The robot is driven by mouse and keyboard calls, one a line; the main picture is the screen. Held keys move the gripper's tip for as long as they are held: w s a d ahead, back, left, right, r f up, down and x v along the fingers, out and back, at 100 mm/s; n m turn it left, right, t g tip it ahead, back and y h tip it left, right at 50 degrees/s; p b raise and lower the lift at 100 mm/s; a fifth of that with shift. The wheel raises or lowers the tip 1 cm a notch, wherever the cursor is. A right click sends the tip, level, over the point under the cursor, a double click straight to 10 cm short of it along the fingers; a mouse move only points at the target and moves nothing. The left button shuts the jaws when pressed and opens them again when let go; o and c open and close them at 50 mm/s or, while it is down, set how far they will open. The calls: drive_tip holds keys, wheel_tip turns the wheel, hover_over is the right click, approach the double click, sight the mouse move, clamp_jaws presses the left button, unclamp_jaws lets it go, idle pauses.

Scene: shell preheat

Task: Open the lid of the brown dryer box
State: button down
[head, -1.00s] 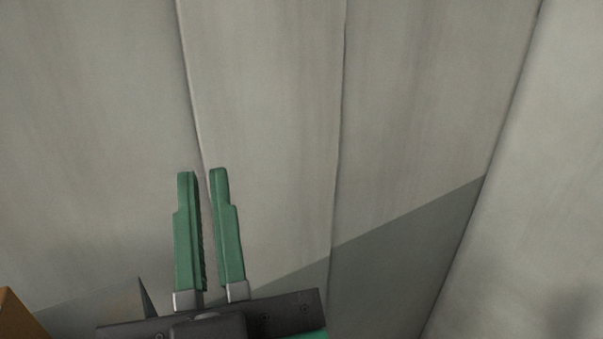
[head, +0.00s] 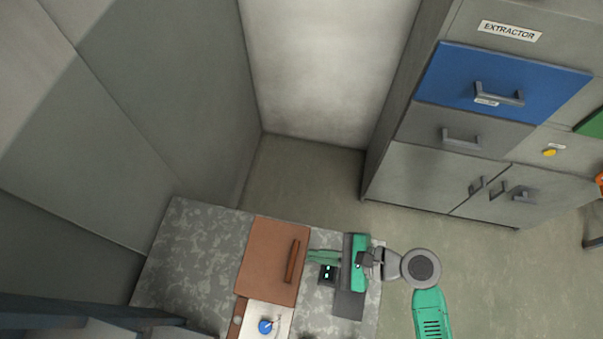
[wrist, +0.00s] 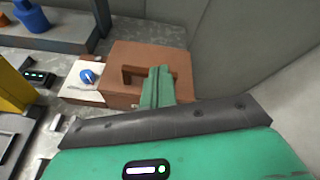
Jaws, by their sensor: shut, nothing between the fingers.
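The brown dryer box (head: 262,285) stands on the speckled counter in the head view, its flat brown lid lying closed on top. The lid has a raised brown bar handle (head: 292,262) near its right edge. In the wrist view the lid (wrist: 120,54) and the handle (wrist: 130,76) also show. My gripper (head: 309,257) is at the right of the handle, with its green fingers pointing toward it. In the wrist view the fingers (wrist: 158,70) are together and empty, and they cover part of the handle. I cannot tell whether they touch it.
A pale panel with a blue knob (head: 265,326) adjoins the box. The speckled counter (head: 190,245) is bare beyond the box, up to grey walls. A grey cabinet with a blue drawer (head: 505,85) stands at right; open floor (head: 310,180) lies between.

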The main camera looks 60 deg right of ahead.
drive_tip(key=s+a+f+m, duration=0.1)
drive_tip(key=s+f+m, duration=0.35)
drive_tip(key=s, duration=0.25)
drive_tip(key=b+x, duration=0.2)
drive_tip(key=x, duration=0.8)
drive_tip(key=shift+w+r+t, duration=0.25)
drive_tip(key=shift+r+t, duration=0.1)
drive_tip(key=shift+t, duration=0.05)
drive_tip(key=shift+a, duration=0.1)
